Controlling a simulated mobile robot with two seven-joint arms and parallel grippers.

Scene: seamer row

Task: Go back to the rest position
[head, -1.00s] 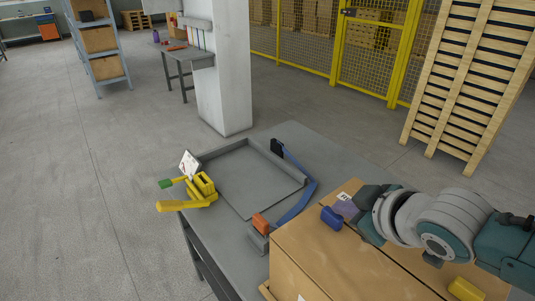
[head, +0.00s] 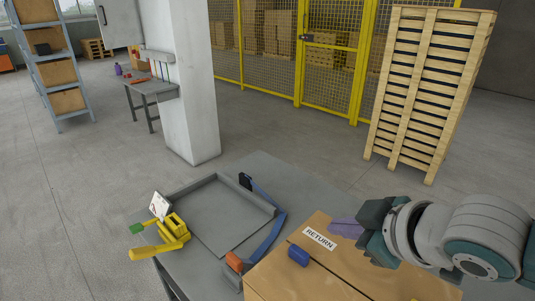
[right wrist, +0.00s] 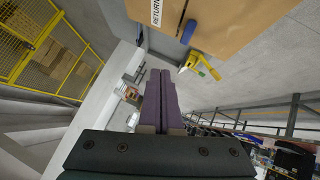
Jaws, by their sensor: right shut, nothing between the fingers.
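My right gripper (head: 345,227) is in the head view, above the far right part of a cardboard box with a RETURN label (head: 319,238). Its purple fingers lie side by side with nothing between them. The shut fingers also show in the right wrist view (right wrist: 161,100), pointing away from the camera, with the box (right wrist: 225,25) at the top of the picture. Whether the fingers touch the box is hard to tell, but they look clear of it. My left gripper is in neither view.
A blue piece (head: 298,256) lies on the box. The grey table (head: 285,175) bears a tray (head: 272,207), a blue strap (head: 269,237), an orange piece (head: 234,261) and a yellow clamp-like tool (head: 172,230). A pallet stack (head: 420,90) and yellow fence (head: 299,60) stand behind; floor between is clear.

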